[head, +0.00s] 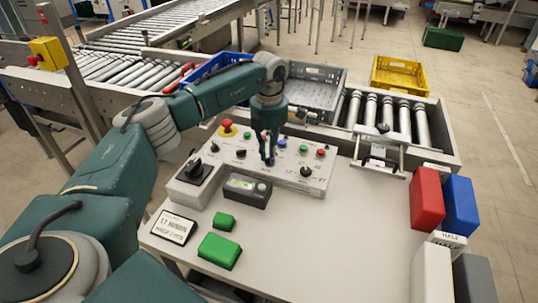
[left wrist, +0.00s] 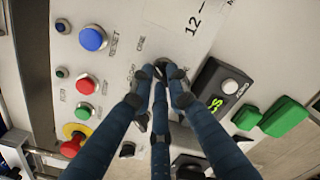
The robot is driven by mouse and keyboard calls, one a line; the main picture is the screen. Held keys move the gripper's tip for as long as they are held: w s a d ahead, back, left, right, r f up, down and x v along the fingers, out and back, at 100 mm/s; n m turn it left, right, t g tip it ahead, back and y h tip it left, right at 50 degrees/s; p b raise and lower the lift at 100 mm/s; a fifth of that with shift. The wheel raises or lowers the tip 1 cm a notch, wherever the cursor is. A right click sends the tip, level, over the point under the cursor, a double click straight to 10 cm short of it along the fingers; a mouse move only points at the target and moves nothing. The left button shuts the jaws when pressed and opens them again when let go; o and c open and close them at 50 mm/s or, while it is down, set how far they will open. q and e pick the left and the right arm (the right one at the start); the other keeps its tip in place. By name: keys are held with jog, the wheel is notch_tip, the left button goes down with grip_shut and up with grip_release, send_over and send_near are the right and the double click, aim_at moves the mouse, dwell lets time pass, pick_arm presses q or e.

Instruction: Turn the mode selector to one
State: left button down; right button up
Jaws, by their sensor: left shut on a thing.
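The control panel (head: 235,165) lies on the white table, with several coloured buttons and black knobs. My left gripper (head: 268,158) reaches down onto the middle of the panel. In the left wrist view, the left gripper (left wrist: 159,82) has its dark fingers closed around a small black knob (left wrist: 160,66), which I take as the mode selector. The fingers hide most of it, and I cannot read its setting. Another black knob (head: 306,171) sits at the panel's right, and one (head: 215,148) at its left. My right gripper is not in view.
A yellow emergency-stop base with red button (head: 227,128) is at the panel's back left. A dark display box (head: 247,191), a rotary switch box (head: 193,184) and green blocks (head: 219,251) stand in front. Roller conveyors with a grey crate (head: 325,88) lie behind. The table's front middle is clear.

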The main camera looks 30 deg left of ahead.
pick_arm(q)
jog(key=shift+w+r+m, duration=0.1)
jog(key=shift+m, duration=0.6)
jog(key=c, duration=1.7)
grip_release()
jog(key=shift+r, duration=0.2)
notch_tip(320, 180, up, 12)
jog(key=shift+f, duration=0.2)
